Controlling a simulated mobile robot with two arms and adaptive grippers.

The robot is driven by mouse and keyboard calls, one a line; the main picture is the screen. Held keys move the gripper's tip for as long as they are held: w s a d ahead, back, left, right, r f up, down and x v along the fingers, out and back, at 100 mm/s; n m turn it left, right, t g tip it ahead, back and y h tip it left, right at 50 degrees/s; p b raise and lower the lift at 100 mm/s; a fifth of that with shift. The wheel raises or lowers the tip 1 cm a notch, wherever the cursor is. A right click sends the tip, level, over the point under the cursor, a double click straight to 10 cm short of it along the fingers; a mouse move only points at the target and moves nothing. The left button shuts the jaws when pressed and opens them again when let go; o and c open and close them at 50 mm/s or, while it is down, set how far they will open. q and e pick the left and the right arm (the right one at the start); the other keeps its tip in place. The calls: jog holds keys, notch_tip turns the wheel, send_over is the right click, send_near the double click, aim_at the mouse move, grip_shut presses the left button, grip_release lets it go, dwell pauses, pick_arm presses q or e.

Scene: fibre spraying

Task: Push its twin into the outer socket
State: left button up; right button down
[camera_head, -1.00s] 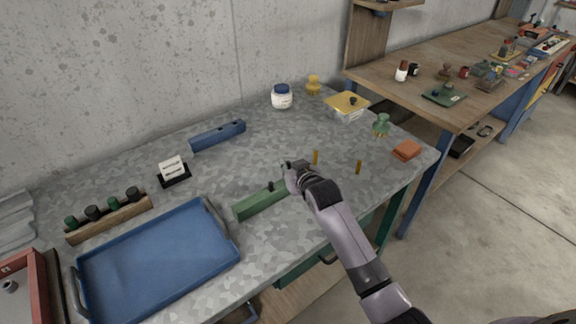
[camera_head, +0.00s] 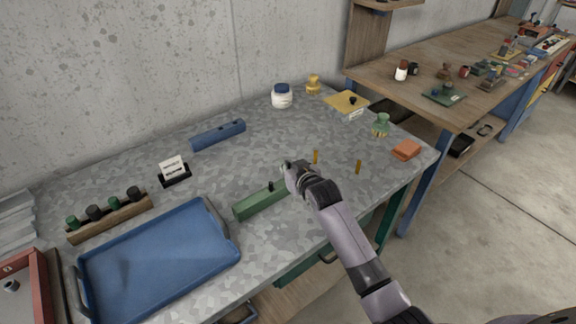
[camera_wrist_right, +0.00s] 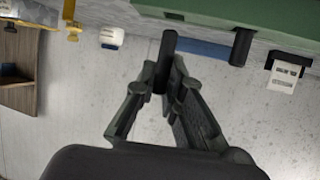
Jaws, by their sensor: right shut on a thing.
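The green block (camera_head: 262,199) lies on the grey worktop and fills the top of the right wrist view (camera_wrist_right: 215,14). One black peg (camera_head: 270,186) stands in it; it also shows in the wrist view (camera_wrist_right: 242,47). My right gripper (camera_head: 290,167) is at the block's right end. In the wrist view its fingers (camera_wrist_right: 163,85) are shut on a second black peg (camera_wrist_right: 167,50), whose far end is close to the block. I cannot tell whether that end has entered a socket. The head view hides this peg behind the gripper. My left gripper is out of view.
Two yellow pegs (camera_head: 315,157) (camera_head: 358,167) stand right of my gripper.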

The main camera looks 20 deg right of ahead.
jog(key=shift+p, duration=0.5)
dwell(0.6)
jog(key=shift+s+f+b, duration=0.1)
jog(key=shift+f+b, duration=0.9)
jog(key=shift+f, duration=0.75)
jog(key=c, duration=1.6)
grip_release()
jog(key=shift+f, duration=0.15)
jog(key=shift+s+f, duration=0.1)
jog(key=shift+s, duration=0.1)
jog(key=r+v, duration=0.1)
jog(key=v, duration=1.1)
jog(key=shift+w, duration=0.2)
